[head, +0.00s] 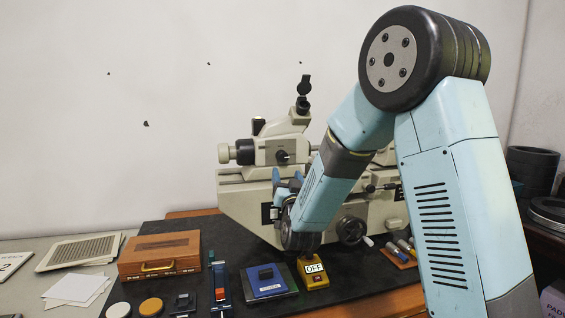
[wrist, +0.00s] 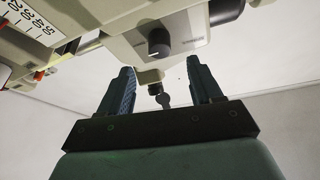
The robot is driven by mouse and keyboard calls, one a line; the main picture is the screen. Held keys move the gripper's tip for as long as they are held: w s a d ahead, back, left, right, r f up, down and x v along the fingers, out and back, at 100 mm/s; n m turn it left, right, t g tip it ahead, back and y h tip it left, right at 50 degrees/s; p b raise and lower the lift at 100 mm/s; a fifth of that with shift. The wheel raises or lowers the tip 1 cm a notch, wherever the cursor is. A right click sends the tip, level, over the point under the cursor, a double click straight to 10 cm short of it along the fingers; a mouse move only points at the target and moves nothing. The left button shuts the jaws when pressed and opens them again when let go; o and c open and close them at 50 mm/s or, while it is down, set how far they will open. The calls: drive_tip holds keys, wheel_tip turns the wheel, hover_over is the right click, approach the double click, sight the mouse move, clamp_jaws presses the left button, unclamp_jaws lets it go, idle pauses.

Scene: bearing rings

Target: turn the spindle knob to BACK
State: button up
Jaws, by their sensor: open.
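A black knob (head: 282,157) sits on the front of the cream measuring machine's (head: 245,195) upper housing. It also shows in the wrist view (wrist: 158,42), with a pale mark on its face; the lettering beside it is too small to read. My gripper (head: 286,180) is in front of the machine, below the knob in the head view, partly hidden by my arm. In the wrist view my gripper (wrist: 162,80) is open, its two blue fingers apart with nothing held between them. The knob lies beyond the fingertips, roughly midway between them, not touched.
An eyepiece (head: 303,95) rises above the housing. A large handwheel (head: 350,230) is lower right on the machine.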

sight(283, 160)
drive_tip(key=x, duration=0.8)
drive_tip(key=shift+w+r, duration=0.1)
drive_tip(key=shift+w, duration=0.1)
